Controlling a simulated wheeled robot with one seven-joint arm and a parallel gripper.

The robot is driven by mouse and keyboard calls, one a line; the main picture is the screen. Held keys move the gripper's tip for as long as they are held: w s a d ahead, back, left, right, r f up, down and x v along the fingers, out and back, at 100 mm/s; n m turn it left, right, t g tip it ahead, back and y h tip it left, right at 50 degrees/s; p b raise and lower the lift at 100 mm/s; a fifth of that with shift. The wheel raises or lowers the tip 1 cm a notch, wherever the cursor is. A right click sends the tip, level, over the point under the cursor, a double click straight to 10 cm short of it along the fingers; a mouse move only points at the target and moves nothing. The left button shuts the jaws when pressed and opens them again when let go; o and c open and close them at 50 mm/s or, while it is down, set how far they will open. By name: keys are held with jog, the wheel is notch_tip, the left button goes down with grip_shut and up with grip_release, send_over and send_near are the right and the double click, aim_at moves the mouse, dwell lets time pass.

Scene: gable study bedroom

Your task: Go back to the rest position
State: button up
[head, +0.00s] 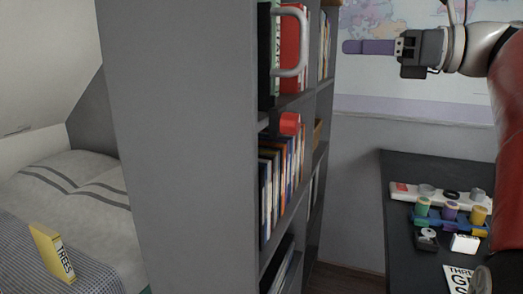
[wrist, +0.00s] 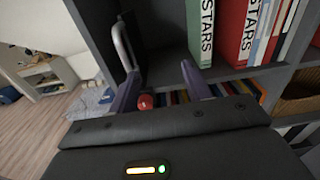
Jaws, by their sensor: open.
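My gripper (head: 368,47) is at the upper right of the head view, its purple fingers pointing left toward the tall grey bookshelf (head: 180,150). In the head view nothing is held in the fingers. In the wrist view the two purple fingers of my gripper (wrist: 161,85) are spread apart. Shelf boards and books show beyond them. A red rounded thing (wrist: 145,101) shows beside the left finger there; its distance is hard to tell. No marker for a rest position is visible.
A grey curved handle (head: 293,40) stands out from the upper shelf, with a red piece (head: 290,123) below. Upright books (head: 282,180) fill the shelves. A dark desk (head: 405,240) with small jars (head: 450,211) lies at right. A bed holds a yellow book (head: 50,252) at left.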

jog(key=s+a+f+n+h, duration=0.2)
jog(key=f+n+h, duration=0.1)
jog(key=f, duration=0.5)
jog(key=s+a+f+n+h, duration=0.2)
jog(key=f+n+h, duration=0.1)
jog(key=f, duration=0.5)
jog(key=s+a+f+n+h, duration=0.2)
jog(key=f+h, duration=0.1)
jog(key=f, duration=0.5)
jog(key=s+d+f+n+h, duration=0.1)
jog(key=s+f+n+h, duration=0.1)
jog(key=f, duration=0.4)
jog(key=s+d+f+n+g+h, duration=0.1)
jog(key=s+d+f+n+h, duration=0.1)
jog(key=s+f+n, duration=0.3)
jog(key=s+d+f+n+h, duration=0.1)
jog(key=s+f+n+h, duration=0.2)
jog(key=f+n, duration=0.4)
jog(key=shift+s+d+f+g, duration=0.35)
jog(key=shift+s+f, duration=0.2)
jog(key=shift+f, duration=0.3)
